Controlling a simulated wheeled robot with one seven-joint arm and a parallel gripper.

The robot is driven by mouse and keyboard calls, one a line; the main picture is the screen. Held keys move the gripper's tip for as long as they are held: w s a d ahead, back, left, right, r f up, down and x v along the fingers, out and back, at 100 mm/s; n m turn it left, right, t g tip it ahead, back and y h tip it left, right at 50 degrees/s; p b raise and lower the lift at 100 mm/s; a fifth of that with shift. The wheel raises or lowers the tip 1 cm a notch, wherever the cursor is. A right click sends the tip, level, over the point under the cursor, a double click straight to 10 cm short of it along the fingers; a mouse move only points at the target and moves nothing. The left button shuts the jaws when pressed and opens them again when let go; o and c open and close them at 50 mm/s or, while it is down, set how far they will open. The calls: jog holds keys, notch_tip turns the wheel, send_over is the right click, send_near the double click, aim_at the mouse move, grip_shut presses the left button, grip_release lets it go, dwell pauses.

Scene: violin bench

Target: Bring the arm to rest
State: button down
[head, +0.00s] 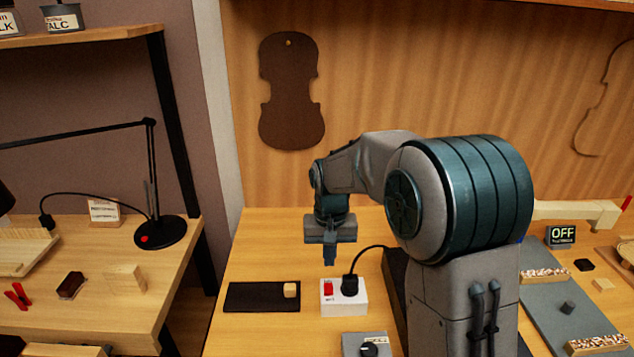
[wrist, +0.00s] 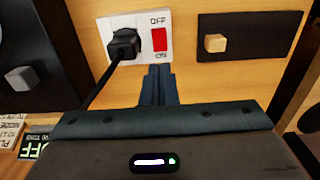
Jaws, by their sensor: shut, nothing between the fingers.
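My gripper (head: 329,256) points down in the head view, above the bench top and just behind the white switch box. Its fingers are together with nothing between them. In the wrist view my gripper (wrist: 158,72) shows its shut fingers just in front of the box. The switch box (head: 345,303) has a red rocker switch (head: 328,288) and a black plug (head: 350,284) with a cable. In the wrist view the red switch (wrist: 159,39) sits between OFF and ON labels. I cannot tell whether the fingers touch the box.
A black mat (head: 262,297) with a small wooden block (head: 291,290) lies left of the box. A grey dial box (head: 366,343) is in front. A display reading OFF (head: 562,235) stands at right. A black lamp (head: 158,232) stands on the left table.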

jog(key=s+d+r+t, duration=0.1)
jog(key=s+d+r, duration=0.1)
jog(key=s, duration=0.6)
jog(key=s+d+r+t, duration=0.1)
jog(key=s+d+r, duration=0.1)
jog(key=s+d, duration=0.3)
jog(key=s+d+r+t, duration=0.1)
jog(key=s+d+r, duration=0.1)
jog(key=s, duration=0.9)
jog(key=shift+d, duration=0.8)
